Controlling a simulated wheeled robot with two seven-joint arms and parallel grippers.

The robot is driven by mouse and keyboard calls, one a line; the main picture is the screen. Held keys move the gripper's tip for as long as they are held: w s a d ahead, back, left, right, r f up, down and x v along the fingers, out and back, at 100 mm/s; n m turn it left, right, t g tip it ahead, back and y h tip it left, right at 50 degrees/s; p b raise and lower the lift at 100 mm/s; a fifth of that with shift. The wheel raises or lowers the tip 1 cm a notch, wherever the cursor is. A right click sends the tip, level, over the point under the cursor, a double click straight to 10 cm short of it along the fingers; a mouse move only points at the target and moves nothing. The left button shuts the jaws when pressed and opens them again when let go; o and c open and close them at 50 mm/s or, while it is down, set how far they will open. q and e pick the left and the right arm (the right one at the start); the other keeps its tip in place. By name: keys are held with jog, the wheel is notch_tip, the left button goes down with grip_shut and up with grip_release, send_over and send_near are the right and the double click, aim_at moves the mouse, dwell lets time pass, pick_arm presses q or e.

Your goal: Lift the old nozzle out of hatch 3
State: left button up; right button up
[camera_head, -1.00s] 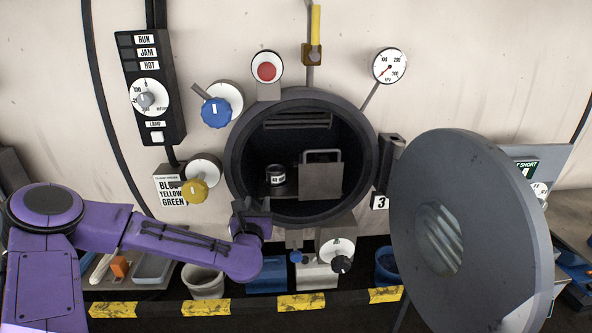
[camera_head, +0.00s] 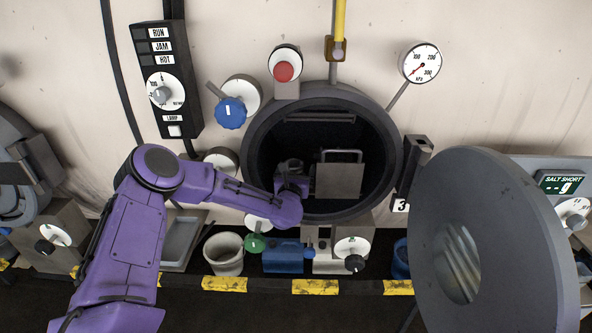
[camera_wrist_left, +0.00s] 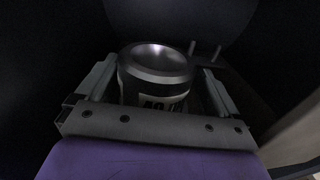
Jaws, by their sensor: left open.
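Hatch 3 is a round dark opening with a thick grey rim (camera_head: 392,150), and its door (camera_head: 450,185) is swung open to the right. My left gripper (camera_head: 291,172) reaches inside the opening from the lower left. In the left wrist view the old nozzle (camera_wrist_left: 155,68), a dark metal cylinder with a partly hidden white label, stands between the two fingers of my left gripper (camera_wrist_left: 157,88). The fingers are open on either side of it, with small gaps apparent. The nozzle's lower part is hidden by the gripper. My right gripper is not in view.
A grey plate with a handle (camera_head: 339,180) stands inside the hatch, right of my left gripper. Knobs and a dial (camera_head: 351,250) sit below the rim. A white bucket (camera_head: 224,253) and a blue container (camera_head: 284,258) stand on the ledge below.

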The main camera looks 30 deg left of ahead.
pick_arm(q)
jog(key=shift+s+a, duration=0.15)
jog(key=shift+s, duration=0.05)
jog(key=shift+s+r, duration=0.3)
jog(key=shift+s, duration=0.05)
jog(key=c, duration=0.3)
jog(key=shift+s+r, duration=0.15)
jog(key=shift+s, duration=0.05)
jog(key=c, duration=1)
jog(key=shift+w, duration=0.25)
jog(key=shift+c, duration=0.3)
